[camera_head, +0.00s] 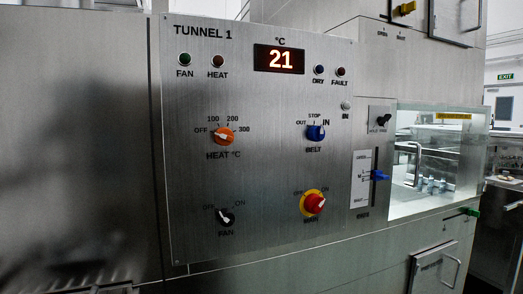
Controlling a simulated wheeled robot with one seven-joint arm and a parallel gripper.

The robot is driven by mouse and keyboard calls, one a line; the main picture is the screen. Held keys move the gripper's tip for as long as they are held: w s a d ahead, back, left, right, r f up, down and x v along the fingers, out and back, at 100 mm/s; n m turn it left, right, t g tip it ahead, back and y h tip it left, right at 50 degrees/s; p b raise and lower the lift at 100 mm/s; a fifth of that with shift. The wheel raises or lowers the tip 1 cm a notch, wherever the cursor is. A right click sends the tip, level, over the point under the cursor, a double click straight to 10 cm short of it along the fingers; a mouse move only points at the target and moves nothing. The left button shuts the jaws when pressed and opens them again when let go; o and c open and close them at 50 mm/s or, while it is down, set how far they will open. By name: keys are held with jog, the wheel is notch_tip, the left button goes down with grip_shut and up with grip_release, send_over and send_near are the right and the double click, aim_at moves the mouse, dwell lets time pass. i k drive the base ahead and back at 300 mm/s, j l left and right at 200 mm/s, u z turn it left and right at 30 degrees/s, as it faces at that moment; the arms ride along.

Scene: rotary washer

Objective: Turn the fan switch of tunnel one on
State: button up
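The fan switch (226,217) is a small black knob with a white pointer, low on the left of the steel TUNNEL 1 panel (265,175). Its label FAN is below it, with OFF at upper left and ON at upper right. The white pointer tilts to the upper left, toward OFF. The green FAN lamp (184,59) at the panel's top left looks dark. My gripper is not in view, so its state and its place relative to the switch do not show.
The panel also bears an orange HEAT knob (224,136), a blue BELT knob (316,132), a red MAIN switch (314,203) on yellow and a display (280,59) reading 21. A blue slider (380,175) and a glass window (436,155) are to the right. Nothing blocks the panel.

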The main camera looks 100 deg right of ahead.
aim_at(227, 217)
jog(key=l+z, duration=0.15)
jog(key=z, duration=0.6)
